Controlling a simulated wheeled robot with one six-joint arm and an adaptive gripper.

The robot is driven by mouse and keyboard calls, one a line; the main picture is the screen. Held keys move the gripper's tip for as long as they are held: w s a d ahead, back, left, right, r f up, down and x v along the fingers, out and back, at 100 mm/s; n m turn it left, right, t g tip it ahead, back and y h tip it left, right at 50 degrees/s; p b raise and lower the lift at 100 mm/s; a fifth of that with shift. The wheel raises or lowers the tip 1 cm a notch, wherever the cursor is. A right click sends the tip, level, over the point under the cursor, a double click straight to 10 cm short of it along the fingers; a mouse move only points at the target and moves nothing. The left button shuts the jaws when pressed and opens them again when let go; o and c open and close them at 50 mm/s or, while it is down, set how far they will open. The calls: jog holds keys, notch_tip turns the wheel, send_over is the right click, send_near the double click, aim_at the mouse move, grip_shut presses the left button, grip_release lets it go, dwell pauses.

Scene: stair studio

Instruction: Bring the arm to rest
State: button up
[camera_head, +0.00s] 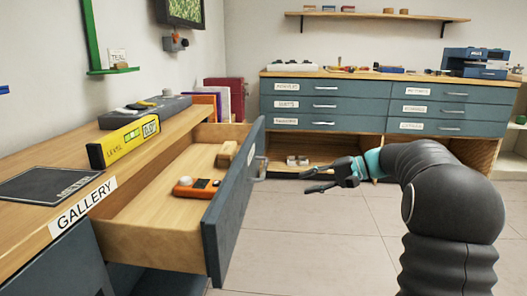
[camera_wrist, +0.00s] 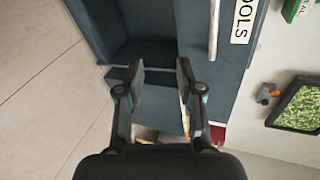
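My gripper (camera_head: 308,180) is in the right half of the head view, at the end of my dark arm, above the tiled floor. It is to the right of the pulled-out drawer (camera_head: 237,205) and apart from it. In the wrist view my gripper (camera_wrist: 160,72) has its two fingers spread with a gap between them. Nothing is held between them. Behind the fingers in the wrist view is a dark blue-grey cabinet front (camera_wrist: 238,75) with a label ending in "OOLS" and a pale handle (camera_wrist: 213,28).
The open drawer holds an orange tool (camera_head: 196,187) and a wooden block (camera_head: 227,153). A yellow level (camera_head: 125,142) lies on the gallery counter (camera_head: 50,222). A drawer cabinet (camera_head: 345,104) stands at the back wall. The floor (camera_head: 310,240) between them is clear.

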jog(key=s+d+f+g+h+p, duration=0.1)
jog(key=s+f+h, duration=0.3)
jog(key=s, duration=0.4)
jog(key=s+f+h+p, duration=0.2)
jog(key=s+f+h, duration=0.2)
jog(key=s, duration=0.4)
jog(key=s+r+n+t+h+p, duration=0.1)
jog(key=s+r+p, duration=0.1)
jog(key=s, duration=0.4)
jog(key=s+a+r+n+t+h+p, duration=0.1)
jog(key=s+r+h+p, duration=0.1)
jog(key=s+r, duration=0.2)
jog(key=s+a+r+n+t+h+p, duration=0.1)
jog(key=s+r+n+h+p, duration=0.1)
jog(key=s, duration=0.8)
jog(key=shift+s+a+r, duration=0.15)
jog(key=shift+r, duration=0.6)
